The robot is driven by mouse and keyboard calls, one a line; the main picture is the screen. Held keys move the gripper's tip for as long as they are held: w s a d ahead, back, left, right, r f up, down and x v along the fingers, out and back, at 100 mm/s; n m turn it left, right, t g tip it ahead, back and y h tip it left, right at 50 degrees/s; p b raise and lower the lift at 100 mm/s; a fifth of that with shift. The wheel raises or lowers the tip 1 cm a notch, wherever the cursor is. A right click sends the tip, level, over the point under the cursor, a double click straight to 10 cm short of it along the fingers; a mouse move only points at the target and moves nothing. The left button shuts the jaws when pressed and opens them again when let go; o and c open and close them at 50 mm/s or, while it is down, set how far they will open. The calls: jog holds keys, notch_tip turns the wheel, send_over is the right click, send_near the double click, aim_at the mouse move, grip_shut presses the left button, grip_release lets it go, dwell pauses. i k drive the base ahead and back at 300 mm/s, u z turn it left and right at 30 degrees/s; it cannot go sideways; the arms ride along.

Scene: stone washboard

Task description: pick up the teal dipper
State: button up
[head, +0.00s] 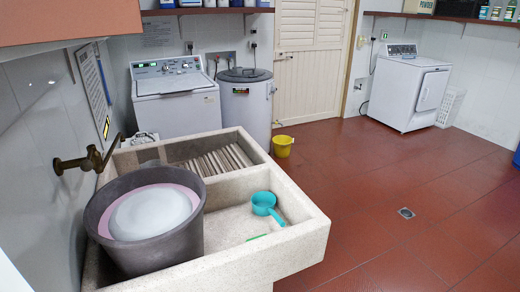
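The teal dipper (264,201) lies in the right front basin of the stone washboard sink (311,236). Its round cup faces up, and its handle points toward the lower right, near the basin's right wall. My gripper is not in view, so its state and its place relative to the dipper are hidden.
A large grey tub (189,244) with pale contents stands at the sink's left, under a brass tap (92,160). A small green item (256,237) lies near the dipper. A yellow bucket (283,147) stands on the red floor behind. The floor right of the sink is clear.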

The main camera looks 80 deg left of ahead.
aim_at(263, 203)
jog(key=u, duration=2.7)
